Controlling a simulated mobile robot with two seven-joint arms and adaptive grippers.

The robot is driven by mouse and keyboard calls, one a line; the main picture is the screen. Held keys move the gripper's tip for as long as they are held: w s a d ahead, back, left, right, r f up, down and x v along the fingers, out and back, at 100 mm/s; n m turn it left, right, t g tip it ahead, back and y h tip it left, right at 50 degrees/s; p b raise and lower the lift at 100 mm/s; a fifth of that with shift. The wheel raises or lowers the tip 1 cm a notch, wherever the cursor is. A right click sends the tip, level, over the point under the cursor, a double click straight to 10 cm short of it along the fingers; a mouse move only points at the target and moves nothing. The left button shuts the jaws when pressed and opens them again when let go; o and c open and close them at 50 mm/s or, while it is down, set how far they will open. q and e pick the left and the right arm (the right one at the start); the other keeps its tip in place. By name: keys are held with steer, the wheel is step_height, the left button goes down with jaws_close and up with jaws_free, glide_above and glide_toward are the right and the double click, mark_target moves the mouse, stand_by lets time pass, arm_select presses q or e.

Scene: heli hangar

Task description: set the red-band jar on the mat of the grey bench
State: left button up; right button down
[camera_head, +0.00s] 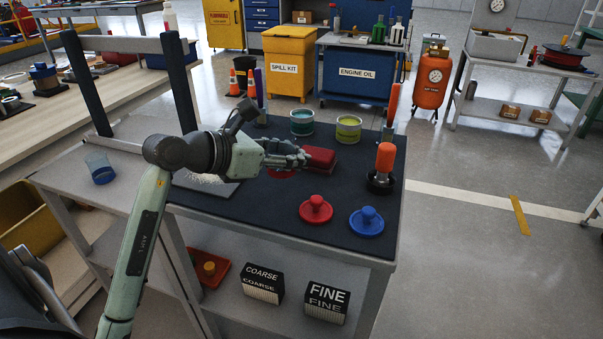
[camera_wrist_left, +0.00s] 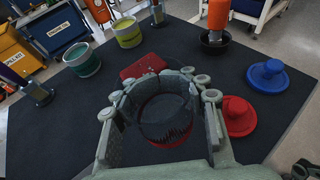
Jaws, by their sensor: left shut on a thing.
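The grey bench (camera_head: 385,262) has a dark mat (camera_head: 265,215) over its top. My left gripper (camera_head: 290,158) reaches over the middle of this mat. In the left wrist view my gripper (camera_wrist_left: 160,100) is shut around a dark jar-like thing with red low on its side, which I take for the red-band jar (camera_wrist_left: 168,112). In the head view the fingers hide most of the red-band jar; a little red (camera_head: 281,173) shows below them. I cannot tell whether its base touches the mat.
Near the gripper are a red block (camera_head: 320,157), a teal jar (camera_head: 302,124) and a yellow-green jar (camera_head: 348,129). A red knobbed lid (camera_head: 316,210), a blue knobbed lid (camera_head: 367,221) and an orange-handled tool (camera_head: 385,158) stand toward the right.

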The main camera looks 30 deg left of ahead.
mark_target(301, 187)
arm_select(q)
steer(key=shift+d+f, duration=0.4)
steer(key=shift+d, duration=0.15)
step_height(301, 187, down, 3)
steer(key=shift+f, duration=0.15)
steer(key=shift+w+f, duration=0.1)
steer(key=shift+f, duration=0.15)
arm_select(e)
steer(key=shift+w+r, duration=0.15)
steer(key=shift+r, duration=0.3)
arm_select(q)
steer(key=shift+f, duration=0.15)
steer(key=o, duration=1.4)
steer(key=shift+c, duration=0.2)
arm_select(e)
steer(key=shift+s+d+r, duration=0.1)
steer(key=shift+s+d, duration=0.05)
steer(key=shift+s, duration=0.1)
